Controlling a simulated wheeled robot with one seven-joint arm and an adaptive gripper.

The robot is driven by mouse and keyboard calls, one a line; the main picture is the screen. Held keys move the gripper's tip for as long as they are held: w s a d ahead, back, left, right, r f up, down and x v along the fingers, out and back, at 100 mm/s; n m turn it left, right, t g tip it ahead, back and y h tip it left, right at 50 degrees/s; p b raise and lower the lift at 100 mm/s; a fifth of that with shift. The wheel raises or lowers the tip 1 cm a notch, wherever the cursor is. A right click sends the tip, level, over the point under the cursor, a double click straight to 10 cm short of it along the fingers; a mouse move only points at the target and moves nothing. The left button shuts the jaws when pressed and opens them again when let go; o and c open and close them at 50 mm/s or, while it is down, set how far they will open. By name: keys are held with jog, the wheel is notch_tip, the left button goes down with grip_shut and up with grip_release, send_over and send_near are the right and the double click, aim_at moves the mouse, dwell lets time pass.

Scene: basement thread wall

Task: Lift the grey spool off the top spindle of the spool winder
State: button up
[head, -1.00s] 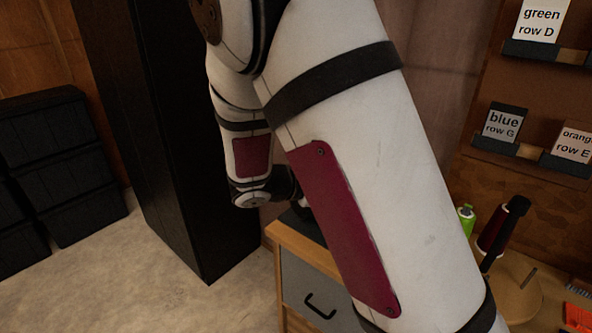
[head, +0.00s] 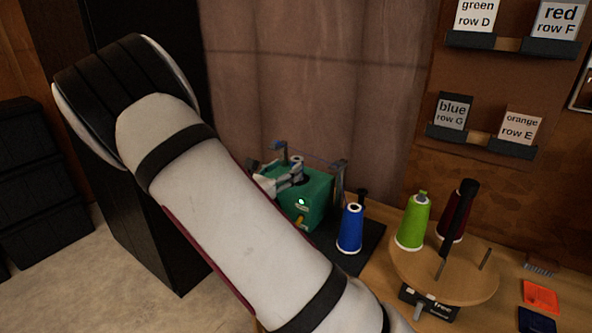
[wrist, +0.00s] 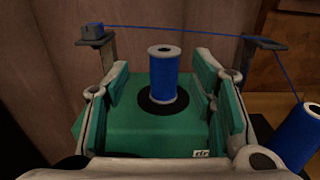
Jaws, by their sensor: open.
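The spool winder is a green box (head: 318,196) on a dark mat in the head view; its green top (wrist: 112,134) fills the middle of the wrist view. A small spool (wrist: 164,76) stands upright on top, wound with blue thread, with pale grey end rims and a dark disc around its base. My gripper (wrist: 161,68) is open, one finger left and one right of the spool, with gaps on both sides. In the head view my gripper (head: 283,181) is at the winder's top, partly hiding it and the spool.
Blue thread runs between two guide posts (wrist: 94,38) (wrist: 262,52) behind the spool. A large blue cone (head: 351,229) stands right of the winder. A round wooden stand (head: 470,291) holds a green cone (head: 413,221) and a dark red one (head: 457,212). A curtain (head: 310,70) hangs behind.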

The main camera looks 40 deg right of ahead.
aim_at(293, 164)
jog(key=shift+s+x, duration=0.2)
jog(key=shift+x, duration=2.65)
jog(key=shift+s+r, duration=0.1)
jog(key=c, duration=0.9)
